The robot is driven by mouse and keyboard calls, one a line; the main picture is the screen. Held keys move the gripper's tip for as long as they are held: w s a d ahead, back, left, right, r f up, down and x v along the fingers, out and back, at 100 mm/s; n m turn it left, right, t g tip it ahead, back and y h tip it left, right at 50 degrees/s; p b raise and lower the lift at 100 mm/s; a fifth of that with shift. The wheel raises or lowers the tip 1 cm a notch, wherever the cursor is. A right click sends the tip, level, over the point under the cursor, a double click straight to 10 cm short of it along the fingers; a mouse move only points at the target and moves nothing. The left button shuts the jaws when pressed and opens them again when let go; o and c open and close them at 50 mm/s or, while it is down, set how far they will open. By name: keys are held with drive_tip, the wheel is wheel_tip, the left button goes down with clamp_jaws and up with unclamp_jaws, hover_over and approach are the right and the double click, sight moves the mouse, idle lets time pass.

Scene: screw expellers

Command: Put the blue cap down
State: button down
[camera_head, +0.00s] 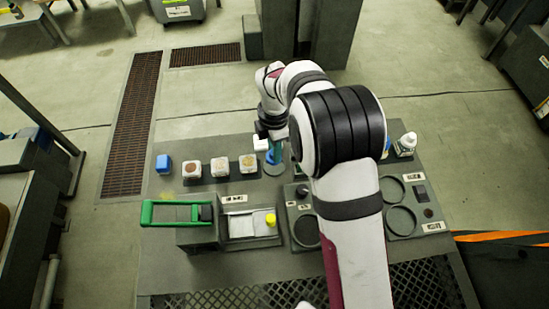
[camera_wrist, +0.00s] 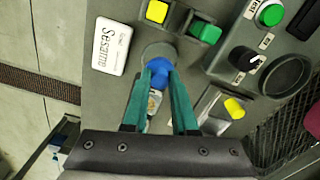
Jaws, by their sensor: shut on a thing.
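The blue cap (camera_wrist: 158,68) is between the two teal fingertips of my gripper (camera_wrist: 160,72) in the wrist view. My gripper is shut on it. In the head view my gripper (camera_head: 273,151) points down over the back middle of the table, and a bit of the blue cap (camera_head: 269,157) shows there. A round grey spot (camera_wrist: 152,49) on the table lies under or just beyond the cap. I cannot tell whether the cap touches it. Part of a pale object shows between the fingers, too hidden to name.
A "Sesame" label (camera_wrist: 110,46) lies beside the spot.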

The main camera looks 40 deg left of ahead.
drive_tip(key=shift+f, duration=2)
drive_tip(key=shift+f, duration=0.1)
drive_tip(key=c, duration=0.7)
unclamp_jaws()
